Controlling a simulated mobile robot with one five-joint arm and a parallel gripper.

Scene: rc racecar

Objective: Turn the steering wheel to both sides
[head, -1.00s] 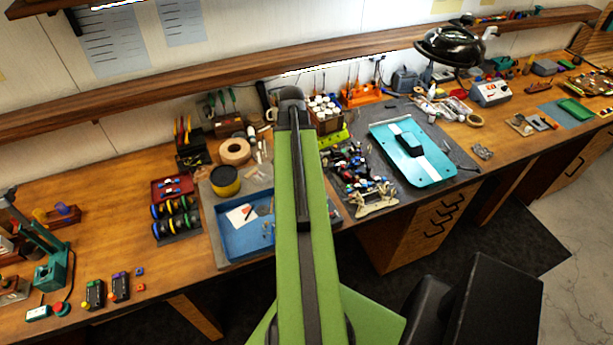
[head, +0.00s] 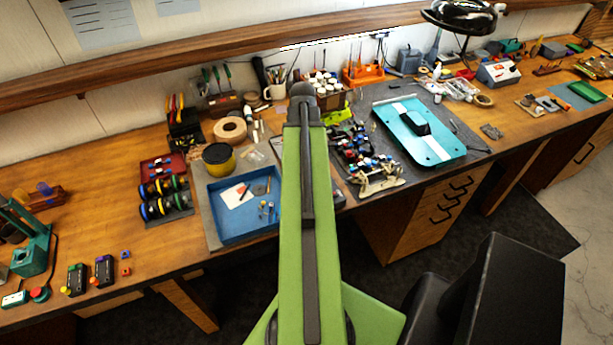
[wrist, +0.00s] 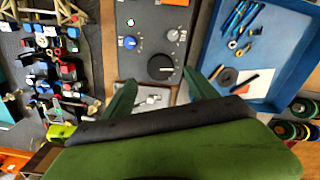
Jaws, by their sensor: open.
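In the wrist view a dark grey control panel (wrist: 148,22) carries a black round dial (wrist: 160,67) with a pale line, a blue-marked knob (wrist: 130,42) and a silver knob (wrist: 173,35). I cannot tell for sure whether the black dial is the steering wheel. My gripper (wrist: 160,92) is open and empty, its two green fingers apart on either side below the dial in the picture. Its height above the panel is unclear. The racecar chassis (head: 362,150) lies right of my arm in the head view; its parts also show at left in the wrist view (wrist: 48,65).
A blue tray (head: 214,202) with small parts lies left of my arm. The teal car shell (head: 440,150) lies to the right. Spools (head: 165,200), a yellow-black tin (head: 219,158), a tape roll (head: 230,130) and a mug (head: 274,91) crowd the bench. A black lamp (head: 458,15) overhangs the back.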

